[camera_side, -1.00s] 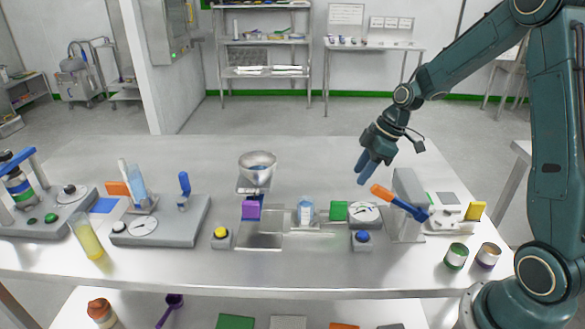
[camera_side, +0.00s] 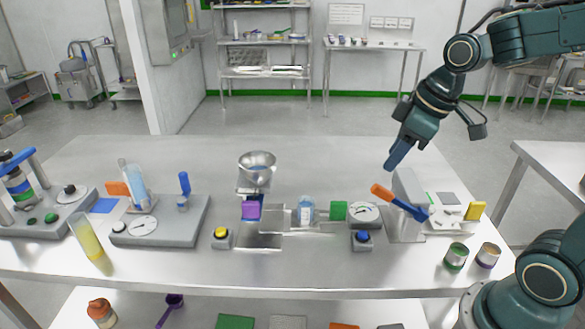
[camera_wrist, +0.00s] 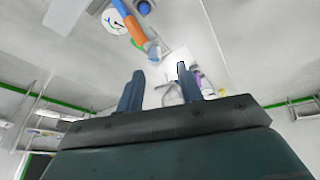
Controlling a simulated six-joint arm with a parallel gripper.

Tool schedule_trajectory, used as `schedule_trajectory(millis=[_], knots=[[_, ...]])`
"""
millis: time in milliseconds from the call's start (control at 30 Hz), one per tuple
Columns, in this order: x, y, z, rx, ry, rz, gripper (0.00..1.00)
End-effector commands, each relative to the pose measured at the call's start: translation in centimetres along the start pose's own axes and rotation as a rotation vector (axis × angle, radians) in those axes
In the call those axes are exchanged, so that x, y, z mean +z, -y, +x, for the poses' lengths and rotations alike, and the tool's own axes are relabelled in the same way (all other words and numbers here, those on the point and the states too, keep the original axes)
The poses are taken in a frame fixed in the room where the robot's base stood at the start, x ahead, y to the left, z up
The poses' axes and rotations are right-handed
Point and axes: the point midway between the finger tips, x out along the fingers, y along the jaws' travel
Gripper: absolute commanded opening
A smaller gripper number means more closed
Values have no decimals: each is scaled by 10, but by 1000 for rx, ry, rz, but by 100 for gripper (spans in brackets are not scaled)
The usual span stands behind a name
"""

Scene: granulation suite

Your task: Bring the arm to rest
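My gripper (camera_side: 397,155) hangs in the air above the back right part of the steel bench (camera_side: 330,160), behind and above the orange-handled lever press (camera_side: 408,205). In the wrist view, its two blue-grey fingers (camera_wrist: 160,88) stand apart with nothing between them. It touches nothing that I can see. The wrist view looks at a slant over the bench, and the orange handle (camera_wrist: 136,28) shows beyond the fingers.
A metal funnel bowl (camera_side: 257,165), a clear bottle (camera_side: 306,209) and a dial gauge (camera_side: 364,213) stand mid-bench. Two small tins, one green-banded (camera_side: 456,256), stand at front right. The bench's back left is clear. A side table (camera_side: 560,165) stands at right.

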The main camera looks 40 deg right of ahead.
Motion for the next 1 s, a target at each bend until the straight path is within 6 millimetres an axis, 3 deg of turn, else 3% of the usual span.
schedule_trajectory(millis=[200,500,700,1000], knots=[[23,25,-29,42,-34,107,36],[60,50,-55,77,-88,269,36],[76,58,-62,84,-111,340,36],[80,60,-63,84,-116,359,36]])
